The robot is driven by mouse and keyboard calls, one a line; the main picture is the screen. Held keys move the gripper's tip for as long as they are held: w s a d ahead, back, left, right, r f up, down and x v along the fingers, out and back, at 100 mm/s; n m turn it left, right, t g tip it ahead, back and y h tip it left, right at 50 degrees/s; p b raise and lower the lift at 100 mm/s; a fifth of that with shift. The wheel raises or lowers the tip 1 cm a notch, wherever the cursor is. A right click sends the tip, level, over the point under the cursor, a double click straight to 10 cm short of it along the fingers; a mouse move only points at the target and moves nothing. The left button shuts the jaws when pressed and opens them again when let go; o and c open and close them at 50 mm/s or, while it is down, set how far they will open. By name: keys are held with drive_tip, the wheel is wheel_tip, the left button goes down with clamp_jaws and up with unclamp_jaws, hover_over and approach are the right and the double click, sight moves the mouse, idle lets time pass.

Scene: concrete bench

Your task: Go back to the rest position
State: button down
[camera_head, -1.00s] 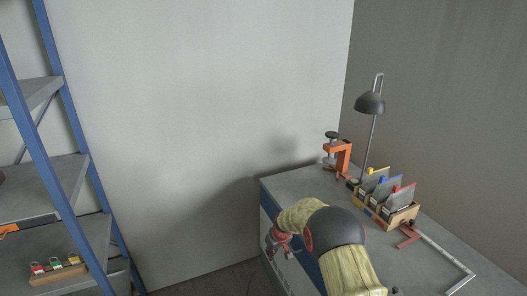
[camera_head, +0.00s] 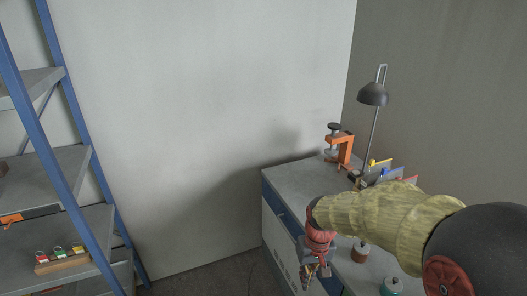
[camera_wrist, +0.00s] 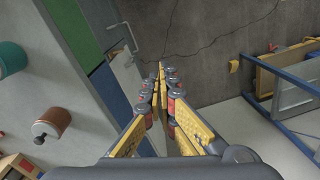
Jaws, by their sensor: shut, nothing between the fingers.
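My gripper (camera_head: 310,272) hangs in front of the bench's left side in the head view, with my yellow-sleeved arm reaching across the bench from the right. In the wrist view its two yellow fingers (camera_wrist: 159,82) run together at the tips. It is shut and holds nothing. The bench (camera_head: 300,178) has a grey top. My arm hides much of its right part.
An orange clamp (camera_head: 342,146) and a black lamp (camera_head: 373,95) stand at the bench's back. A holder with upright plates (camera_head: 380,172) is partly hidden by my arm. A blue-framed shelf (camera_head: 62,172) stands left.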

drive_tip(key=s+d+r+t, duration=0.2)
drive_tip(key=s+d+r, duration=0.1)
drive_tip(key=s+r, duration=0.6)
drive_tip(key=s+d+r+m+t, duration=0.1)
drive_tip(key=s+d+r+t, duration=0.2)
drive_tip(key=s+r, duration=0.6)
drive_tip(key=shift+s+d+t+h, duration=0.2)
drive_tip(key=shift+s+t+h, duration=0.1)
drive_tip(key=shift+s, duration=0.2)
